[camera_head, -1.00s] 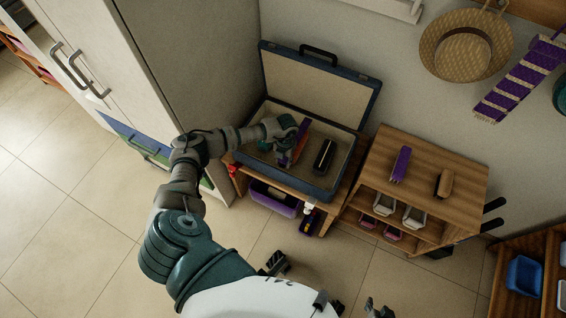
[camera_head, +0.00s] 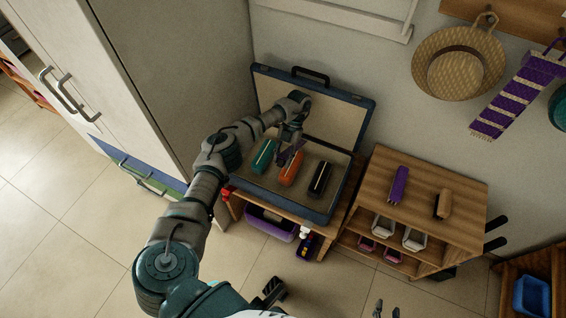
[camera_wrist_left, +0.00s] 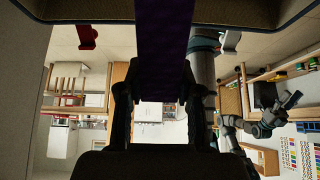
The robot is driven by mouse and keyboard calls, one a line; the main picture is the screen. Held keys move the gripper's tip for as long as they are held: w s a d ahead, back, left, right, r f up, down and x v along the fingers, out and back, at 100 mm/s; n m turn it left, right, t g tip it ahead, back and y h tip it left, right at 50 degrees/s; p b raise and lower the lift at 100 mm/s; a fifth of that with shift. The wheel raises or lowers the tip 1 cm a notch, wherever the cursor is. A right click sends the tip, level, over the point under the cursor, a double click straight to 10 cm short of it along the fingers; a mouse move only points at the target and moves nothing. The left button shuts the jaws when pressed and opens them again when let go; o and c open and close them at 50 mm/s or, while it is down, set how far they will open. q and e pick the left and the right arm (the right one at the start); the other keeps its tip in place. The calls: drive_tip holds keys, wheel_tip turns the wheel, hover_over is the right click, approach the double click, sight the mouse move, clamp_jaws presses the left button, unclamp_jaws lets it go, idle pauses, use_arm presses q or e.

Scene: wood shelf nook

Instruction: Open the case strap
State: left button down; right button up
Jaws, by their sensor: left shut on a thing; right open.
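The blue case (camera_head: 334,213) stands on a low wooden stand with its beige-lined lid (camera_head: 337,113) raised against the wall. A teal item (camera_head: 263,157), an orange item (camera_head: 290,168) and a black item (camera_head: 320,180) lie in its base. My left gripper (camera_head: 289,148) is over the case, in front of the lid, shut on a purple strap (camera_head: 283,157). The strap (camera_wrist_left: 163,40) also shows in the left wrist view, running up from between the fingers (camera_wrist_left: 160,90). My right gripper (camera_head: 385,309) is open and empty at the bottom edge of the head view.
A wooden shelf unit (camera_head: 424,172) stands right of the case, with a purple item (camera_head: 399,186) and a brown item (camera_head: 443,205) on top. A tall cabinet (camera_head: 165,90) is close on the left. A straw hat (camera_head: 455,65) and striped scarf (camera_head: 515,97) hang on the wall.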

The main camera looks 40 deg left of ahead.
idle(0.3)
use_arm(q)
drive_tip(key=c, duration=1.1)
unclamp_jaws()
drive_tip(key=shift+o, duration=0.7)
drive_tip(key=shift+w+a, duration=0.1)
drive_tip(key=shift+w, duration=0.05)
wheel_tip(320, 180, up, 10)
drive_tip(key=shift+f, duration=0.15)
